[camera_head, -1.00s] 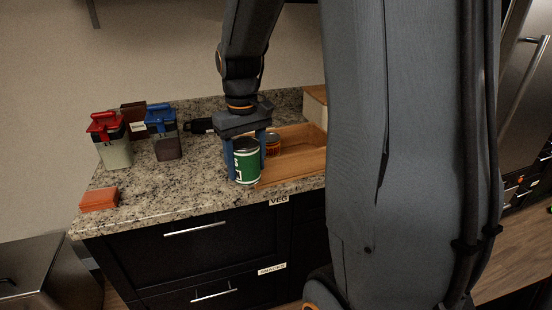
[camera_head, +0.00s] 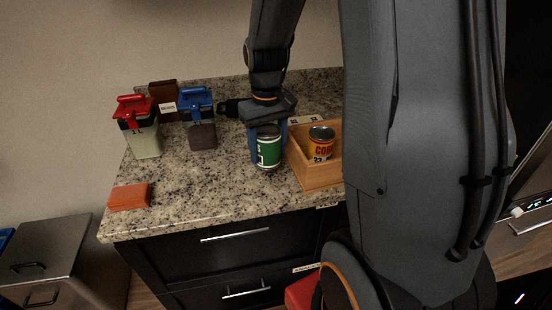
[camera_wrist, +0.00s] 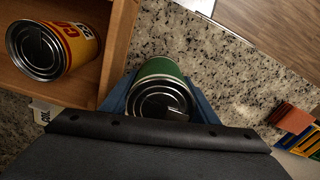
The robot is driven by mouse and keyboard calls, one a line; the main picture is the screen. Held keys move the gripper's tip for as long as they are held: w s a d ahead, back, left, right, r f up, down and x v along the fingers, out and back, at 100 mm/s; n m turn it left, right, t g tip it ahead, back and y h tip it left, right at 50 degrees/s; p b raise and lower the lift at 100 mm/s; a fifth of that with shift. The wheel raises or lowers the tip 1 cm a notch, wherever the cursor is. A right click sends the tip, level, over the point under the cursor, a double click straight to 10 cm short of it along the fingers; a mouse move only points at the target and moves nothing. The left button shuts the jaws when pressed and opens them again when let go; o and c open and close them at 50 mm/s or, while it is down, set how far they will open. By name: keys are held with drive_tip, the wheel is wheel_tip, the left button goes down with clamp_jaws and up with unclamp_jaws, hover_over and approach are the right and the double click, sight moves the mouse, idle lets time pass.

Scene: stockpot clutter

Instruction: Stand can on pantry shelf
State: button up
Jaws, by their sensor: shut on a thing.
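A green can (camera_head: 269,150) with a silver lid is upright between the blue fingers of my gripper (camera_head: 268,140), over the counter just left of a wooden box. My gripper is shut on it from above. In the wrist view the green can (camera_wrist: 162,92) sits between the fingers (camera_wrist: 162,98), its lid toward the camera. I cannot tell whether its base touches the counter. The wooden box (camera_head: 318,180) holds an orange-yellow can (camera_head: 321,146), which also shows in the wrist view (camera_wrist: 58,45). No pantry shelf can be clearly made out.
A red-lidded container (camera_head: 142,135) and a blue-lidded container (camera_head: 202,132) stand on the left of the counter (camera_head: 205,190). A brown box (camera_head: 162,94) is behind them. An orange block (camera_head: 129,197) lies at the front left. The counter front between is clear.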

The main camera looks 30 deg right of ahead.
drive_tip(key=shift+f+p, duration=0.5)
drive_tip(key=shift+f, duration=1.85)
drive_tip(key=shift+f, duration=0.1)
drive_tip(key=o, duration=1.4)
